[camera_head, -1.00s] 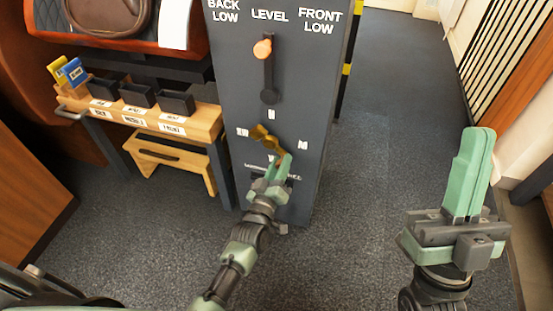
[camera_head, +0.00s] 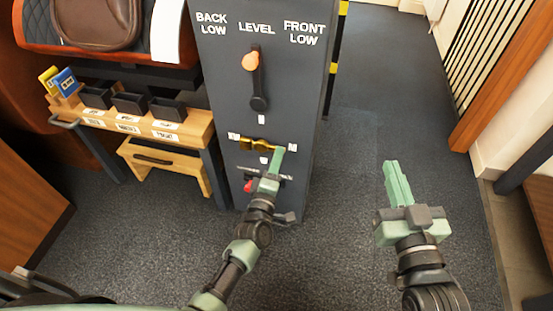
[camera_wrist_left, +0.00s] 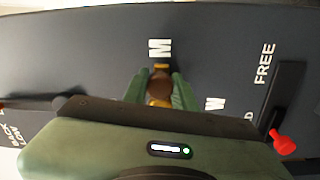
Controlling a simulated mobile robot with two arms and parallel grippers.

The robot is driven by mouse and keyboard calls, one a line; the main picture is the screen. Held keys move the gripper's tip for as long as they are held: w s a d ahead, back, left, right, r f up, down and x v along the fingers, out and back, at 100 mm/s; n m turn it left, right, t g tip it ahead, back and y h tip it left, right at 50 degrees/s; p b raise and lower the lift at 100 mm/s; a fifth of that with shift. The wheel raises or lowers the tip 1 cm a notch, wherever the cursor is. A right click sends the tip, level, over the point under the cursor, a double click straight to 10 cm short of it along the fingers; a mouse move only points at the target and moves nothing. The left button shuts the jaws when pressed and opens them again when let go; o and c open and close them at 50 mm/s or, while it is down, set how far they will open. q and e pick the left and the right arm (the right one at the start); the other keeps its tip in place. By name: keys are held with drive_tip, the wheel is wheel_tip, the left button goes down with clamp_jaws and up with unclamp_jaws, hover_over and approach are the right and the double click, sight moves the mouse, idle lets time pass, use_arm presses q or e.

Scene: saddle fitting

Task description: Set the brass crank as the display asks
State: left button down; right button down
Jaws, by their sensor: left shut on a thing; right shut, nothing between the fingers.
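The brass crank (camera_head: 255,144) is on the front of the dark grey panel (camera_head: 225,80) and lies nearly level in the head view. My left gripper (camera_head: 279,152) is shut on its right end. In the left wrist view the brass crank (camera_wrist_left: 158,101) shows between the two green fingers, near a white M mark. White marks stand around the crank; some are too small to read. My right gripper (camera_head: 395,180) is shut and empty, above the floor to the right. I cannot make out a display asking for a setting.
Above the crank is a lever with an orange knob (camera_head: 251,62), upright under LEVEL. Below it is a red knob (camera_head: 248,186); the wrist view shows this red knob (camera_wrist_left: 282,142) by FREE. A wooden bench (camera_head: 190,130) with black bins stands left. Floor at right is clear.

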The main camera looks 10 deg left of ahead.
drive_tip(key=shift+d+f, duration=0.1)
drive_tip(key=shift+f, duration=0.25)
use_arm(q)
drive_tip(key=c, duration=1.1)
unclamp_jaws()
drive_tip(key=shift+r, duration=0.1)
drive_tip(key=shift+s, duration=0.1)
drive_tip(key=shift+s, duration=0.25)
drive_tip(key=s+p, duration=0.1)
drive_tip(key=s, duration=0.6)
drive_tip(key=shift+a+f+p, duration=0.15)
drive_tip(key=shift+f+p, duration=0.05)
drive_tip(key=shift+p, duration=0.2)
use_arm(e)
wheel_tip(320, 180, down, 8)
drive_tip(key=s+d+g+h, duration=0.1)
drive_tip(key=s+g, duration=0.1)
drive_tip(key=g, duration=0.2)
drive_tip(key=shift+s+d+r+g, duration=0.2)
drive_tip(key=shift+s+d+g, duration=0.1)
drive_tip(key=shift+d+g, duration=0.1)
